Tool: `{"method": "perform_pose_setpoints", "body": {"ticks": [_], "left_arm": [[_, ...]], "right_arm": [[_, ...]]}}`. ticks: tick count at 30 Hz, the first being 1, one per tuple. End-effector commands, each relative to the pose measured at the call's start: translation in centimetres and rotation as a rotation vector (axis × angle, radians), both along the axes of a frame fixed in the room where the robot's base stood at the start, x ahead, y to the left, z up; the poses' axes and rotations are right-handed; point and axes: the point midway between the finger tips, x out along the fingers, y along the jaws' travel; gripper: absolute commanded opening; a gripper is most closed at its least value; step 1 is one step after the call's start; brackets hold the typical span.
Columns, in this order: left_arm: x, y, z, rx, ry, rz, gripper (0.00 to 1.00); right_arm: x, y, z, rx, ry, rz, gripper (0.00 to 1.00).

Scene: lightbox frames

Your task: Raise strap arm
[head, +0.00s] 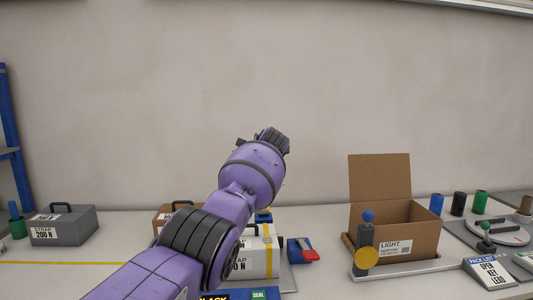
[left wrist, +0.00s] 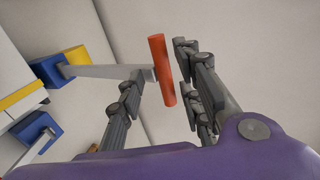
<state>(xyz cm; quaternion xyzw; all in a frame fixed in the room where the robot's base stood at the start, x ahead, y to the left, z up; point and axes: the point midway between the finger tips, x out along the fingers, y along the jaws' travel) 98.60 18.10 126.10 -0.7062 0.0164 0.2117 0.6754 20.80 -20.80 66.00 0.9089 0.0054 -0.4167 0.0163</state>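The strap arm shows in the left wrist view as a grey bar (left wrist: 108,72) running from a blue and yellow pivot (left wrist: 50,70) to an orange-red cylindrical handle (left wrist: 162,70). My left gripper (left wrist: 165,75) is open, with the handle between its fingers; a gap shows on the right side, and contact on the left cannot be told. In the head view my left arm reaches forward and hides the gripper and most of the strap arm. A white box (head: 262,262) with a strap label stands partly behind the arm. My right gripper is not in view.
A blue piece with a red part (head: 302,250) sits right of the white box. A grey box (head: 63,226) stands at left and an open cardboard box (head: 415,235) at right. A green SEAL label (head: 259,294) is at the front.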

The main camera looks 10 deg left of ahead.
Motion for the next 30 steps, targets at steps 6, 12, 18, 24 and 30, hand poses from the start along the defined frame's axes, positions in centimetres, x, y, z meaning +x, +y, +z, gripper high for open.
{"method": "perform_pose_setpoints", "body": {"ticks": [6,12,18,24,30], "left_arm": [[-1.6,-0.3,0.0,-0.005,0.005,-0.002,0.33],[-3.7,-0.9,0.8,-0.004,0.005,-0.002,0.33],[-6.4,-1.7,1.7,-0.004,0.005,-0.001,0.33],[-8.9,-2.4,2.5,-0.005,0.008,-0.001,0.33],[-10.1,-2.8,2.9,-0.005,0.010,0.000,0.33]], "right_arm": [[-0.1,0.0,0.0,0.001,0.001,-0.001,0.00],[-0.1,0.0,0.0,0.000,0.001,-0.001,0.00],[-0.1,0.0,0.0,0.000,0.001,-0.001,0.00],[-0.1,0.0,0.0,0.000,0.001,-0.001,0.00],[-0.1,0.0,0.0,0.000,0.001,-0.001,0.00]]}}
